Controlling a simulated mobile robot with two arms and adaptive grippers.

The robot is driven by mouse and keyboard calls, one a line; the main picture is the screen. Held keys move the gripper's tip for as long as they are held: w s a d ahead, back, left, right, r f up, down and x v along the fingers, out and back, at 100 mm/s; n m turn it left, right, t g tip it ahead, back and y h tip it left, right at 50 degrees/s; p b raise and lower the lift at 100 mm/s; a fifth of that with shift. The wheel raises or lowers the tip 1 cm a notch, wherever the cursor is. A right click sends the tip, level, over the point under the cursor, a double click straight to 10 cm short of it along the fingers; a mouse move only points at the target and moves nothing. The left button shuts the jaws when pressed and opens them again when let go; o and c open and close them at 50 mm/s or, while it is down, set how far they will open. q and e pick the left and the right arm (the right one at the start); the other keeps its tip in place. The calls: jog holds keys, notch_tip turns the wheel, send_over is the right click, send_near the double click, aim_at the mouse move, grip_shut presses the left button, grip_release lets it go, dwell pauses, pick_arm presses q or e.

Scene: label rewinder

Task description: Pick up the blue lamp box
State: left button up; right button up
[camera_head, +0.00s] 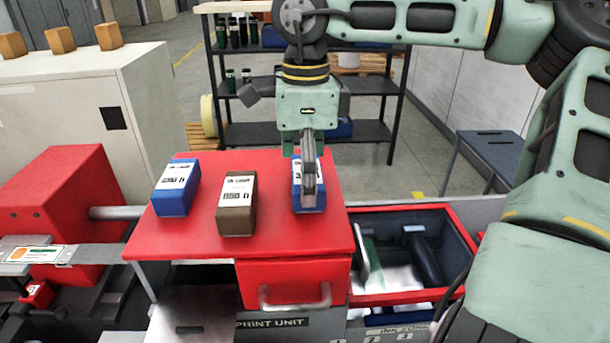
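A blue box with a white label (321,199) stands at the right side of the red tabletop (150,240). My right gripper (309,190) points straight down at this box, and its near finger covers part of the box's front. The far finger is hidden, so I cannot tell whether the gripper is closed on it. A second blue box with a white label (176,188) stands at the left of the tabletop. A brown box with a white label (237,204) stands between them. The box labels are too small to read surely. My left gripper is not in view.
A blue bin with a red rim (459,228) holding dark and white items lies right of the tabletop. A red drawer (290,282) is below its front edge. A red machine block (60,205) is at left. A shelf rack (265,133) stands behind.

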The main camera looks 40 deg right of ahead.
jog(key=shift+s, duration=0.1)
jog(key=shift+s+r, duration=0.1)
jog(key=shift+s, duration=0.05)
jog(key=shift+c, duration=1.7)
jog(key=c, duration=0.9)
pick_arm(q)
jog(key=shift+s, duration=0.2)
pick_arm(e)
jog(key=shift+c, duration=0.3)
